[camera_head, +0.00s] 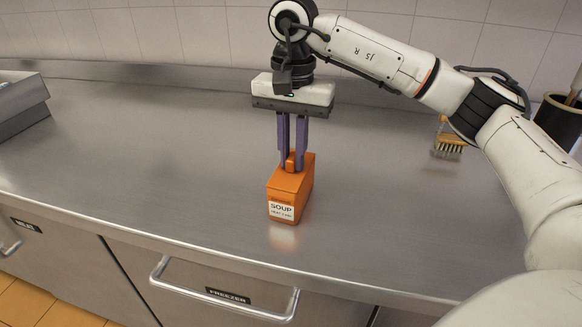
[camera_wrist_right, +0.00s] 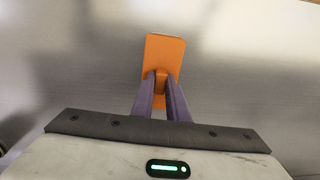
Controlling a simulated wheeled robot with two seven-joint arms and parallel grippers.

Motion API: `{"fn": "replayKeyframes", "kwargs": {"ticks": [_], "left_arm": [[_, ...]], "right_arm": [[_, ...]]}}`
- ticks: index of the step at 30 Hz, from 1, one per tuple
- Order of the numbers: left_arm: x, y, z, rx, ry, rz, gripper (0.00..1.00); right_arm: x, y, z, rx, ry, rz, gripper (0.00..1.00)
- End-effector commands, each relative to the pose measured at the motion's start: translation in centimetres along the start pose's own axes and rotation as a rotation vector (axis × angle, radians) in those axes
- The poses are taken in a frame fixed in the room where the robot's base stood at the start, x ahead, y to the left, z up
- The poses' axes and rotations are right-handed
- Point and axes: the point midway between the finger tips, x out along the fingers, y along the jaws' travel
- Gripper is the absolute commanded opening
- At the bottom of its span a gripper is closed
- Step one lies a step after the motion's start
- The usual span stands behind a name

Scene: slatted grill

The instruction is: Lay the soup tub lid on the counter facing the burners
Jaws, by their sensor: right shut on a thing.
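The orange soup tub (camera_head: 286,207) stands upright on the steel counter, with a white SOUP label on its front. Its orange lid (camera_head: 288,180) is on top, with a small raised knob. My right gripper (camera_head: 292,160) points straight down, its purple fingers shut on the lid's knob. In the right wrist view the lid (camera_wrist_right: 165,52) shows as an orange rectangle, with the fingers (camera_wrist_right: 161,83) on either side of the knob. The lid appears to sit on the tub; I cannot tell if there is a gap. My left gripper is not in view.
The counter (camera_head: 170,165) is clear around the tub. A grey metal unit (camera_head: 20,103) stands at the far left. A brush (camera_head: 448,146) and a dark container (camera_head: 560,118) are at the right, near my right arm. A freezer drawer handle (camera_head: 222,297) is below the front edge.

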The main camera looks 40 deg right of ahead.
Motion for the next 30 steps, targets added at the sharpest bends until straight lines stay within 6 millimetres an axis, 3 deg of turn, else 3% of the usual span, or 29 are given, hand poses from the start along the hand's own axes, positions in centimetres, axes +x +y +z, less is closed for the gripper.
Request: {"fn": "replayKeyframes", "kwargs": {"ticks": [4,18,30], "left_arm": [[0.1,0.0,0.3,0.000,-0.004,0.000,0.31],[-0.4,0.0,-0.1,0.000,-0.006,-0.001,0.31],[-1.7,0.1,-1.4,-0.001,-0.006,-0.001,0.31]], "right_arm": [[0.8,0.1,0.2,-0.004,-0.007,0.014,0.00],[-0.2,0.2,0.2,-0.004,-0.008,0.014,0.00],[-2.6,0.1,0.1,-0.002,-0.004,0.007,0.00]]}}
